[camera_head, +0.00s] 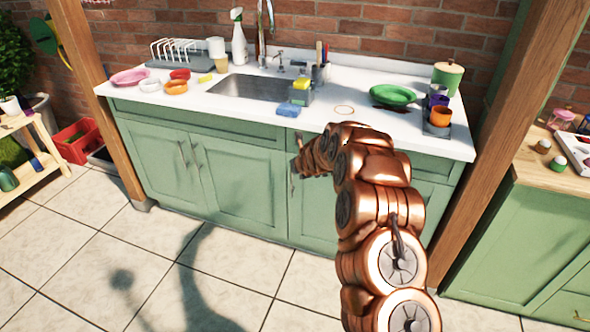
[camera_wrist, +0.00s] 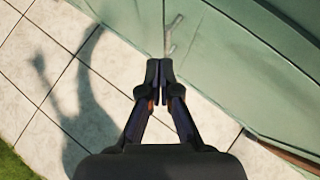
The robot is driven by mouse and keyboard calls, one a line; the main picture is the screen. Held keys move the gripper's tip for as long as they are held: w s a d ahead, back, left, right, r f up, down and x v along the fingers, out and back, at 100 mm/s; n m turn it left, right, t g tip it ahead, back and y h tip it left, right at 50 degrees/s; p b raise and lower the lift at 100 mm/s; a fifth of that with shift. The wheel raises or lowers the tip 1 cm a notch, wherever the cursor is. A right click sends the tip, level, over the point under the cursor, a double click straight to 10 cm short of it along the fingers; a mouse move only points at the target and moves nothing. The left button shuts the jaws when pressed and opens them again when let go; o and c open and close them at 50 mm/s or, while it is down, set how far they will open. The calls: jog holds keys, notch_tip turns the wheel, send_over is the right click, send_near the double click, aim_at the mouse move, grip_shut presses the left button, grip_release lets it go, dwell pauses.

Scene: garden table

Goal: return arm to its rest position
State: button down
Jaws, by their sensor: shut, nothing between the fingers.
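My gripper (camera_wrist: 159,72) is shut and empty in the wrist view. Its fingertips meet in front of the green cabinet (camera_wrist: 240,60), with a cabinet handle (camera_wrist: 173,35) just beyond them. In the head view my copper arm reaches up from the lower right toward the cabinet front below the counter. The gripper itself is hard to make out there, at the far end of the arm.
The white counter (camera_head: 335,122) holds a sink (camera_head: 250,87), a blue sponge (camera_head: 289,109), a green plate (camera_head: 393,95), cups and dishes. A wooden post (camera_head: 500,150) stands right of my arm, another (camera_head: 90,90) at left. The tiled floor (camera_head: 90,260) is clear.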

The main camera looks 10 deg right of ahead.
jog(key=shift+s+a+r, duration=0.25)
jog(key=shift+s+r, duration=0.15)
jog(key=shift+s, duration=0.05)
jog(key=s+a+r+n+g+y+p, duration=0.1)
jog(key=s+a+r+n+g+y, duration=0.15)
jog(key=s+a+r+n, duration=0.5)
jog(key=s+a+r+n+g+y+p, duration=0.1)
jog(key=s+a+r+n+y, duration=0.3)
jog(key=s+r+n, duration=0.55)
jog(key=s+d+r+n+g+h+p, duration=0.1)
jog(key=s+r+n, duration=0.15)
jog(key=s, duration=0.55)
jog(key=s+d+r+n+g+h, duration=0.15)
jog(key=s+n, duration=0.25)
jog(key=s, duration=0.5)
jog(key=s+r+n+g+h+p, duration=0.15)
jog(key=s+n, duration=0.25)
jog(key=s, duration=0.4)
jog(key=s+d+n+g+h, duration=0.1)
jog(key=s+d+n, duration=0.1)
jog(key=s+d, duration=0.2)
jog(key=s+d+n+g+h, duration=0.1)
jog(key=s+d, duration=0.3)
jog(key=s, duration=0.6)
jog(key=s+d+n+g+h+p, duration=0.1)
jog(key=s+d+n+h, duration=0.1)
jog(key=s, duration=0.5)
jog(key=shift+s+d+r+n, duration=0.25)
jog(key=shift+d+n, duration=0.6)
jog(key=shift+d, duration=0.3)
